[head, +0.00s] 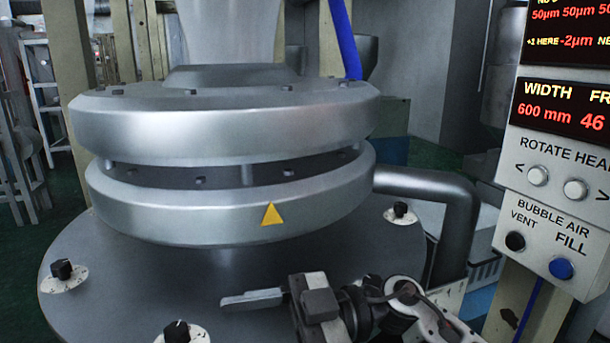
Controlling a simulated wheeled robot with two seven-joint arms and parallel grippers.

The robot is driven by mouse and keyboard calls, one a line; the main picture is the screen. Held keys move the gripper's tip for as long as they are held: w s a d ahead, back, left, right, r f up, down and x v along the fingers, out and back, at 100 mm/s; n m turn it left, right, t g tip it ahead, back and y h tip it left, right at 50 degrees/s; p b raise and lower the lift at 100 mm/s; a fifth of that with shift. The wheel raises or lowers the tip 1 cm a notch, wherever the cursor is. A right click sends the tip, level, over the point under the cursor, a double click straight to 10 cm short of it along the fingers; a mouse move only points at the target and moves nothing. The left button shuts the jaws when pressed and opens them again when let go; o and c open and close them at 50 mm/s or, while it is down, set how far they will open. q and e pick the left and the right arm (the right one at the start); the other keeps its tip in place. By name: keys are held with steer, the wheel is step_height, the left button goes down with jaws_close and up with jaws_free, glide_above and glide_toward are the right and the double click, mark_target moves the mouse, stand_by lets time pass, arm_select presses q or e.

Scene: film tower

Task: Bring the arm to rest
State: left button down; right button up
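My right arm comes in from the lower right. Its gripper (252,298) is low in the middle of the head view, in front of the round metal machine. A flat, pale finger points left, over the wide grey disc (80,245). The gripper is seen side-on, so the gap between its fingers does not show. Nothing can be seen held in it. My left gripper is not in view.
Two stacked metal rings (220,135) stand above the disc, the lower with a yellow triangle (271,214). Black knobs (62,268) sit around the disc. A bent pipe (455,205) runs at right. A control panel (560,165) with red readouts and buttons stands far right.

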steer(key=w+d+f+m+t+h, duration=0.35)
steer(key=d+f+m+t, duration=0.3)
steer(key=m+t, duration=0.4)
steer(key=w+d+f+m+t+h, duration=0.35)
steer(key=d+f+m+t, duration=0.3)
steer(key=m+t, duration=0.4)
steer(key=s+d+f+g+h, duration=0.2)
steer(key=s+d+f+h, duration=0.2)
steer(key=s+f, duration=0.3)
steer(key=s+d+f+g+h, duration=0.3)
steer(key=s+f, duration=0.4)
steer(key=f, duration=0.4)
steer(key=shift+s+d+f+h, duration=0.25)
steer(key=shift+d+f+h, duration=0.15)
steer(key=shift+d, duration=0.1)
